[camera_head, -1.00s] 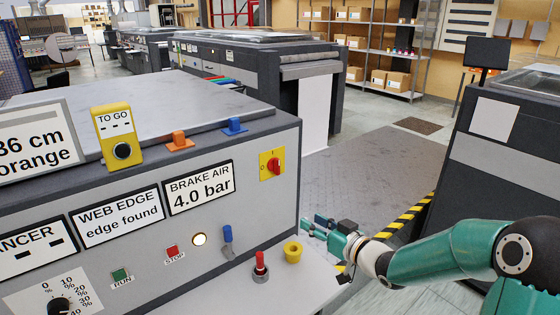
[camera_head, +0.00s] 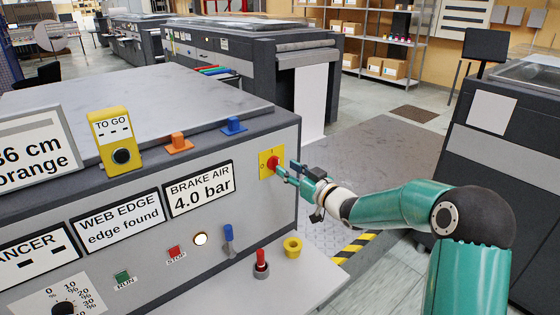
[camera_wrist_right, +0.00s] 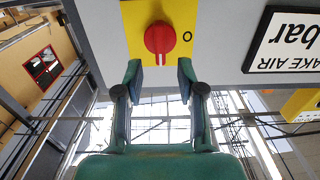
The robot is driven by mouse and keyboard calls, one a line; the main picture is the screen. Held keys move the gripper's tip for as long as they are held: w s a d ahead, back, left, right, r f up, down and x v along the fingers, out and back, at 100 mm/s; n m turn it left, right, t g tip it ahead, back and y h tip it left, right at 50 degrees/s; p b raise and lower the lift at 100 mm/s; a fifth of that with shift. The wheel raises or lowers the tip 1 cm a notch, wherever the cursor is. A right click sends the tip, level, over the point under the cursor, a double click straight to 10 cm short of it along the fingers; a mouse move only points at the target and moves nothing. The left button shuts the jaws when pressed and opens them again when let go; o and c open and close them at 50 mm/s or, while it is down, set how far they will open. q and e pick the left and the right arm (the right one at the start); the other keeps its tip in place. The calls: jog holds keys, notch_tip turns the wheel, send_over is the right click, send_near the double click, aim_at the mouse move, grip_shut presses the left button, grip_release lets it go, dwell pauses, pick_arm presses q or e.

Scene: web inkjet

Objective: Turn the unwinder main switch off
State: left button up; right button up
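The unwinder main switch is a red rotary knob (camera_head: 273,163) on a yellow plate (camera_head: 264,166) at the right end of the grey console's front. In the right wrist view the red knob (camera_wrist_right: 160,38) is upright in the picture, and a 0 mark shows to its right on the yellow plate (camera_wrist_right: 187,15). My right gripper (camera_head: 284,171) is at the switch in the head view. In the wrist view its two fingers (camera_wrist_right: 160,76) are open and apart, just below the knob with nothing between them. Contact cannot be told. My left gripper is out of view.
A BRAKE AIR sign (camera_head: 198,188) is beside the switch. Below are a blue lever (camera_head: 228,237), a red plunger (camera_head: 261,260) and a yellow ring (camera_head: 293,247) on a ledge. The floor right of the console is open, with a dark machine (camera_head: 500,170) beyond.

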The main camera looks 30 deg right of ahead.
aim_at(279, 163)
jog(key=shift+w+a+p, duration=0.15)
jog(key=shift+w+p, duration=0.2)
jog(key=shift+w, duration=1.5)
